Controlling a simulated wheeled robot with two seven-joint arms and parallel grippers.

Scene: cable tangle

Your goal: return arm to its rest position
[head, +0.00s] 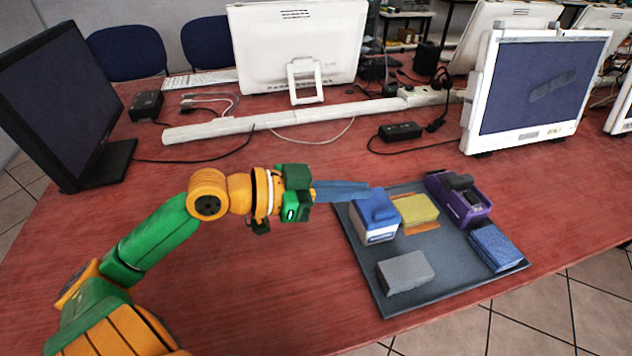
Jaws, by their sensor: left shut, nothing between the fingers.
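My left arm, green and orange, comes in from the lower left in the head view. My left gripper (366,190) has long blue fingers that are shut and empty. They point right, and their tips appear over the back left part of a dark grey tray (440,297), beside a blue and white box (374,229). I cannot tell whether the tips touch the box. My right gripper is not in view.
The tray also holds a yellow block (417,209), a purple box (457,203), a blue block (497,248) and a grey block (405,272). Monitors, a white cable duct (270,123), a black adapter (400,131) and cables stand behind. The red table is clear left of the tray.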

